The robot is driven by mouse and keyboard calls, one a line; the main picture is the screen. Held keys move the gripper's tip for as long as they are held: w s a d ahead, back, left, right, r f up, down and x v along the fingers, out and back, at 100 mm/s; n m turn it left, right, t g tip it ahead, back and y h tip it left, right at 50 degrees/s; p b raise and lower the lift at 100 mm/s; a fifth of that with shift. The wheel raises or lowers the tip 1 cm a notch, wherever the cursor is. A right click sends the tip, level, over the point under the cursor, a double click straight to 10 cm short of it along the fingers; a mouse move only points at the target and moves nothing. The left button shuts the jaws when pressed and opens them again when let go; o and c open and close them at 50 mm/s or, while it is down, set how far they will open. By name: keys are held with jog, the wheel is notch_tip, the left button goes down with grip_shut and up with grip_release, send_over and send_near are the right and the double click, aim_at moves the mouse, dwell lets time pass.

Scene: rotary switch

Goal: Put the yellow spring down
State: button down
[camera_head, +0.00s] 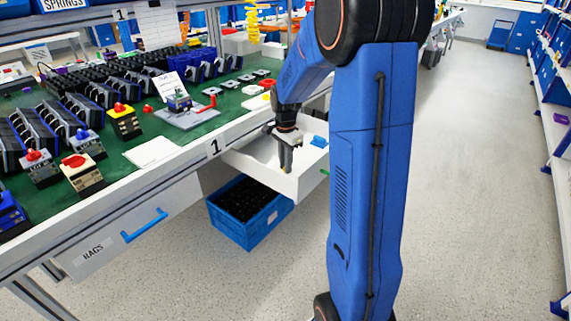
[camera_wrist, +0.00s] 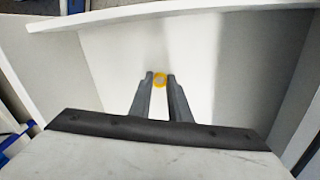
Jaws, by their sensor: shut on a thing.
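In the head view my gripper (camera_head: 286,169) points down inside the open white drawer (camera_head: 305,188). The drawer's white floor (camera_wrist: 205,60) lies under the spring in the wrist view. I cannot tell whether the spring touches the floor.
A small blue object (camera_head: 319,142) sits at the drawer's right side. A blue crate (camera_head: 250,212) stands on the floor below. The green workbench (camera_head: 120,145) holds several switches and parts at the left. The drawer walls surround my gripper.

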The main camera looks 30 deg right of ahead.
jog(key=c, duration=1.7)
grip_release()
jog(key=shift+f, duration=0.1)
jog(key=shift+o, duration=0.2)
notch_tip(320, 180, up, 12)
jog(key=s+a+r+n+t, duration=0.1)
jog(key=s+a+r+n, duration=0.3)
jog(key=s+a, duration=0.25)
jog(key=s+a+n+t, duration=0.1)
jog(key=s+a+n, duration=0.2)
jog(key=s, duration=0.5)
jog(key=s+a+f+n+t, duration=0.1)
jog(key=s+a+n, duration=0.2)
jog(key=s+n, duration=0.2)
jog(key=s+a+f+n+t, duration=0.1)
jog(key=s+a+n, duration=0.2)
jog(key=s, duration=0.8)
jog(key=shift+n+t, duration=0.4)
jog(key=shift+n, duration=0.5)
jog(key=shift+a, duration=0.1)
